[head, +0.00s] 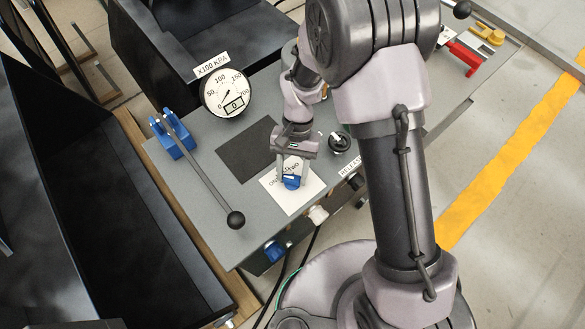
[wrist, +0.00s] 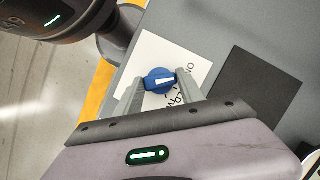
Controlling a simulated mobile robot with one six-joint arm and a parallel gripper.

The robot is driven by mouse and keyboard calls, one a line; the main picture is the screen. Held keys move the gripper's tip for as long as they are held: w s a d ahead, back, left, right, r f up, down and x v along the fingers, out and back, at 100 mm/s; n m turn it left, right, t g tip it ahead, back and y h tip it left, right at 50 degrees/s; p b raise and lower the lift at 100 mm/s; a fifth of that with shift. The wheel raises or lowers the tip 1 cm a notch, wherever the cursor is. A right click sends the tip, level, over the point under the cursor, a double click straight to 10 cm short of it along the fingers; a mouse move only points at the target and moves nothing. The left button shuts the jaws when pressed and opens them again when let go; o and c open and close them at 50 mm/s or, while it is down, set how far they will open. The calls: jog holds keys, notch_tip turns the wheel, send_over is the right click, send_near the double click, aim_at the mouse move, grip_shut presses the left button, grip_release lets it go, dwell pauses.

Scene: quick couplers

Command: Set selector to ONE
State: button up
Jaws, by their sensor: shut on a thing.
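The selector is a round blue knob (head: 292,182) with a white pointer bar, set on a white label plate (head: 309,196) on the grey bench top. In the wrist view the blue knob (wrist: 159,81) sits between my fingertips, and the plate (wrist: 146,52) shows around it. My gripper (head: 291,176) reaches down from above and is shut on the knob. In the wrist view both fingers of my gripper (wrist: 159,84) touch its sides. The lettering on the plate is partly covered by the fingers, so I cannot read which position the pointer marks.
A gauge (head: 228,92) and a blue-based lever (head: 205,173) with a black ball stand left of the knob. A black round knob (head: 340,141) is close on the right. A dark square mat (head: 246,149) lies behind. Red and yellow parts (head: 463,56) sit far right.

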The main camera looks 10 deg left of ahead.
jog(key=shift+n, duration=0.6)
jog(key=shift+h+p, duration=0.3)
jog(key=o, duration=1.4)
jog(key=shift+c, duration=0.2)
jog(key=p+v, duration=0.5)
jog(key=v, duration=1.2)
jog(key=shift+r+p, duration=0.25)
jog(key=shift+p, duration=0.05)
jog(key=shift+a, duration=0.1)
